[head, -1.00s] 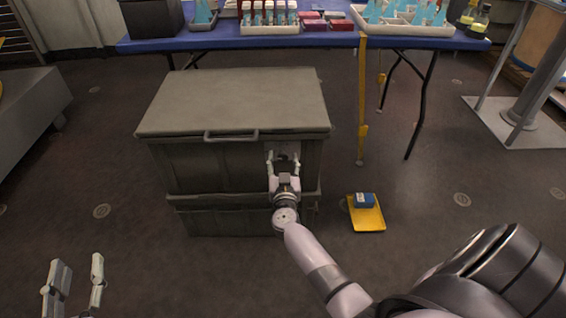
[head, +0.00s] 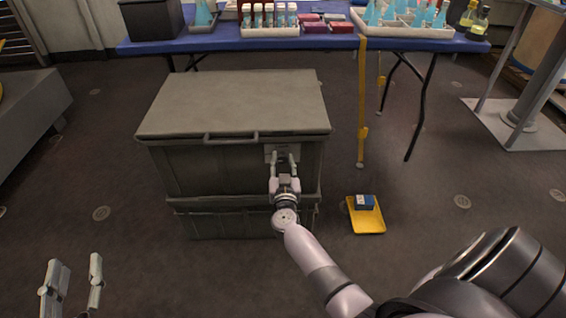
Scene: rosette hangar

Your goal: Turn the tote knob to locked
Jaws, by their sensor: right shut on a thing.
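The tote (head: 230,105) is a large grey-green box with a flat lid and a front bar handle (head: 231,138). It stands on the floor at centre left. A pale plate (head: 270,150) sits at the upper right of its front face. My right gripper (head: 284,160) is at this plate, its two fingers shut on the tote knob. The knob is mostly hidden between the fingers, so its angle cannot be told. My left gripper (head: 73,268) is open and empty at the lower left, well apart from the tote.
A blue-covered table (head: 330,43) with racks, bottles and trays stands behind the tote. A yellow tray (head: 368,222) with a small blue box (head: 364,202) lies on the floor right of the tote. A yellow strap (head: 362,100) hangs from the table. Floor left of the tote is clear.

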